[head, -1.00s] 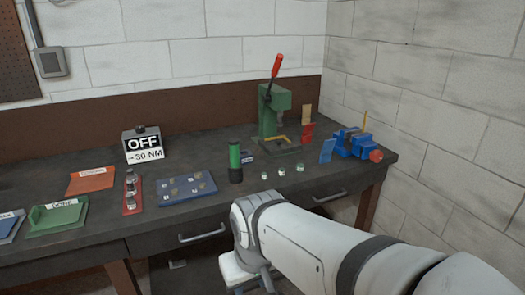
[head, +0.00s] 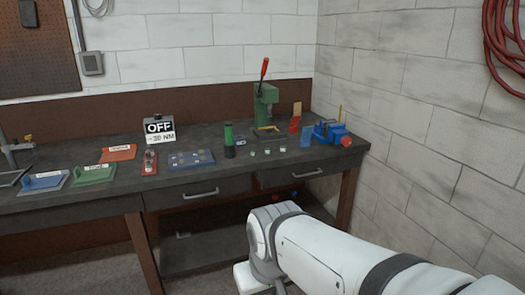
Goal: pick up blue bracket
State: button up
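A blue upright plate, which looks like the blue bracket (head: 306,137), stands on the right part of the bench top, just left of the blue vise (head: 330,131). It appears upright and nothing is holding it. Its lower edge is small and hard to make out. My arm reaches in from the bottom right, and its white wrist part is low in front of the bench, well apart from the bracket. My gripper's fingers are below the picture edge and do not show.
A red plate (head: 294,124) and an orange plate (head: 297,109) stand behind the bracket, beside a green press (head: 266,103). Several small jars and a green cylinder (head: 229,140) are to the left. A blue tray (head: 43,182) lies far left. A drawer (head: 290,178) is below.

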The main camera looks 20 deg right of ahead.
aim_at(304, 143)
jog(key=z, duration=1.1)
jog(key=i, duration=2.85)
jog(key=u, duration=1)
